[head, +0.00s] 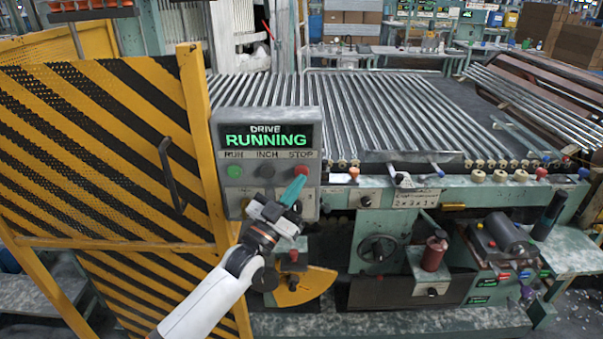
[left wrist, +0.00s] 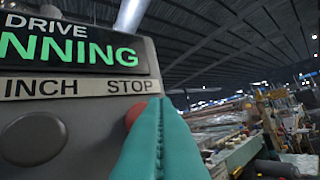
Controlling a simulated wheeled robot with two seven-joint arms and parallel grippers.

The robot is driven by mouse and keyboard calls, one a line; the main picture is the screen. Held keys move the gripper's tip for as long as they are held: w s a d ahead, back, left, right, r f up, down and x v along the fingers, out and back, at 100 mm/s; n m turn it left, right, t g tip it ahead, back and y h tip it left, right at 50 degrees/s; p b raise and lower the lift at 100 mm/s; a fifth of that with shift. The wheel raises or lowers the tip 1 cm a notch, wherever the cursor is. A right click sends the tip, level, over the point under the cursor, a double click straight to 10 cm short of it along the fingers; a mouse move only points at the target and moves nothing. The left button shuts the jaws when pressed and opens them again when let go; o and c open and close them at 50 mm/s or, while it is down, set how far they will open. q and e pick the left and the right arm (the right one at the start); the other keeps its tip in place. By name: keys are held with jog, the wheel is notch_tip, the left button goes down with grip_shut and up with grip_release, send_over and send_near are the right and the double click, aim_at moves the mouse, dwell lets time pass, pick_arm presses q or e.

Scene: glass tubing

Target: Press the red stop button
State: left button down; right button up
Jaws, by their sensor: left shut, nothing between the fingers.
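The red stop button (head: 302,171) sits under the word STOP at the right of the grey control box (head: 225,137). The box's green display (head: 266,140) reads DRIVE RUNNING. My left gripper (head: 296,186) is shut and empty, its teal fingertips right at the stop button. In the left wrist view the teal fingers (left wrist: 160,145) cover most of the red button (left wrist: 134,113); only its left edge shows. I cannot tell whether the fingertips touch it. My right gripper is not in view.
A green run button (head: 235,172) and a grey inch button (head: 267,171) are left of the stop button. A yellow and black striped guard (head: 100,130) stands at the left. Glass tubes (head: 390,110) lie on the machine behind.

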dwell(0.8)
pick_arm(q)
jog(key=shift+w+b, duration=0.4)
jog(key=shift+w, duration=0.05)
jog(key=shift+w+b, duration=0.45)
jog(key=shift+b, duration=0.05)
dwell(0.6)
dwell(0.3)
jog(key=shift+s+p, duration=0.7)
jog(key=shift+s, duration=0.2)
